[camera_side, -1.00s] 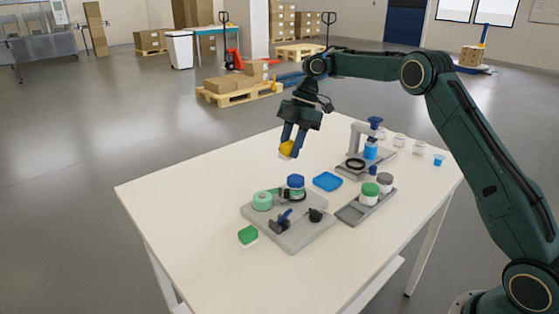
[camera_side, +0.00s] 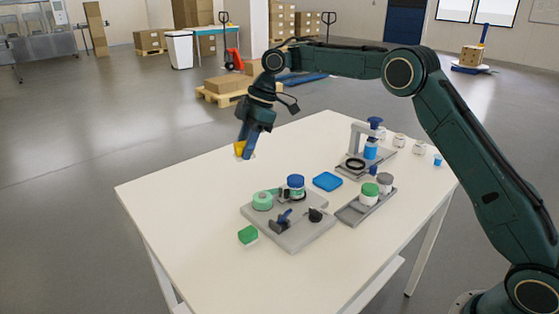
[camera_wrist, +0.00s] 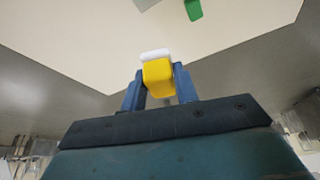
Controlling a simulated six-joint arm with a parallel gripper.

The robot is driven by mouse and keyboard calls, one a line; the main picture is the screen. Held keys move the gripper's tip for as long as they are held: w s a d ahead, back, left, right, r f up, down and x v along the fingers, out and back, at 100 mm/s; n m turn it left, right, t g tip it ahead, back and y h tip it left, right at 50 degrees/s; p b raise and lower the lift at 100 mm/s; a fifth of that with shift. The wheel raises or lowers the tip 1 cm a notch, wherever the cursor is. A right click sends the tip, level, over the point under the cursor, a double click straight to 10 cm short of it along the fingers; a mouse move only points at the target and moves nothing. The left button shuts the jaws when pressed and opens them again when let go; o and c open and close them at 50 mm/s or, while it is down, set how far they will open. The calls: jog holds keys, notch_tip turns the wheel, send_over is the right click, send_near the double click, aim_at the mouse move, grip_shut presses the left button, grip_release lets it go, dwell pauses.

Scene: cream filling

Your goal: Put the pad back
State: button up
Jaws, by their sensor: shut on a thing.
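My gripper (camera_side: 246,150) is shut on a yellow pad (camera_side: 239,148) and holds it above the back left part of the white table. In the wrist view the yellow pad (camera_wrist: 158,78) sits between the two blue fingers (camera_wrist: 159,88), with a white layer at its far end. A green pad with a white layer (camera_side: 248,235) lies on the table at the front left, beside the grey tray. The green pad also shows at the top of the wrist view (camera_wrist: 194,9).
A grey tray (camera_side: 294,246) holds a mint-green round piece (camera_side: 262,201), a blue-lidded jar (camera_side: 296,182) and dark fixtures. A blue flat dish (camera_side: 327,181), a second tray with jars (camera_side: 353,214) and a press stand (camera_side: 357,136) are to the right. The table's left side is clear.

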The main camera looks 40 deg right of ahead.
jog(key=r+m, duration=0.1)
send_over(231, 225)
jog(key=d, duration=0.1)
jog(key=f, duration=2)
jog(key=shift+s+d, duration=0.2)
jog(key=shift+f, duration=0.1)
jog(key=o, duration=0.9)
jog(key=shift+t, duration=0.3)
jog(key=shift+v, duration=6.2)
